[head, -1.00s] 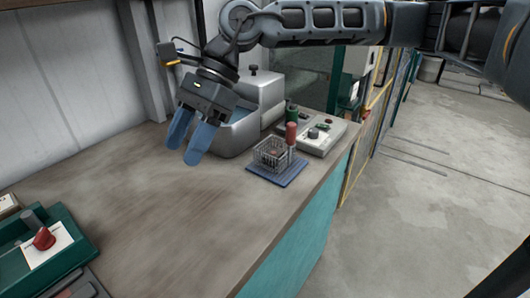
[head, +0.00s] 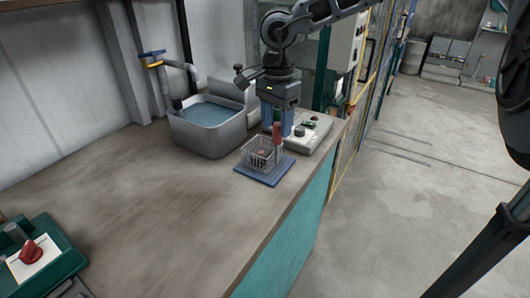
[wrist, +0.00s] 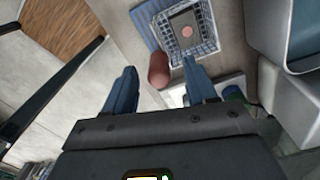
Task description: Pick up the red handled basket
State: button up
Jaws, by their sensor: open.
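The basket (head: 260,155) is a small wire basket with an upright red handle (head: 277,133) at its right side. It stands on a blue mat (head: 262,174) near the counter's right edge. In the wrist view the basket (wrist: 188,42) is at the top centre, with a small round item inside, and the red handle (wrist: 159,70) points toward my gripper. My gripper (head: 278,128) is open, pointing down, above and around the handle's area in the head view. In the wrist view my gripper (wrist: 162,84) has its blue fingers apart, with the handle showing between them. I cannot tell whether they touch it.
A grey control box (head: 310,133) with buttons stands right behind the basket. A water-filled basin (head: 207,116) is to the left behind it. A green tray (head: 48,262) with a red knob is at the front left. The counter middle (head: 150,190) is clear.

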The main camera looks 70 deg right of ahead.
aim_at(277, 140)
jog(key=shift+s+f, duration=0.15)
jog(key=shift+f, duration=1.55)
grip_shut()
